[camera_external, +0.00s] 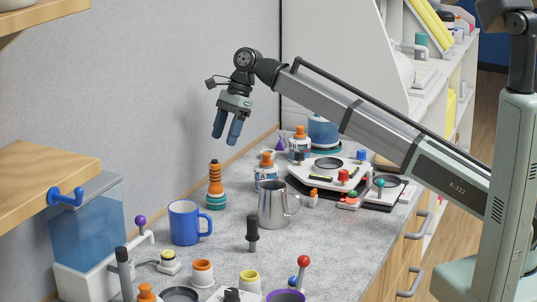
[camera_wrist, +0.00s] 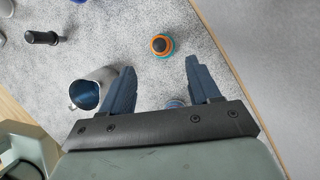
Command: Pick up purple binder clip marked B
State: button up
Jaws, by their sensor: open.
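I cannot make out a purple binder clip or a letter B in either view. A small purple shape (camera_external: 281,146) stands at the back of the counter, too small to identify. My gripper (camera_external: 226,134) hangs above the back-left part of the counter near the wall, its blue fingers pointing down. In the wrist view, my gripper (camera_wrist: 158,68) is open, with its fingers spread and nothing held between them.
An orange, black and teal stacked piece (camera_external: 215,185) stands below my gripper. Nearby are a blue mug (camera_external: 186,222), a metal pitcher (camera_external: 273,204) and a white device (camera_external: 330,174). A wooden shelf (camera_external: 45,185) juts out at left. Bare counter shows between items.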

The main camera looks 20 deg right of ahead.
jog(key=shift+c, duration=0.4)
jog(key=n+t+h, duration=0.1)
jog(key=n+h, duration=0.3)
jog(key=n, duration=0.4)
send_over(280, 130)
jog(key=f, duration=0.2)
notch_tip(280, 130, down, 14)
jog(key=shift+d+r, duration=0.1)
jog(key=shift+r, duration=0.1)
jog(key=c, duration=1)
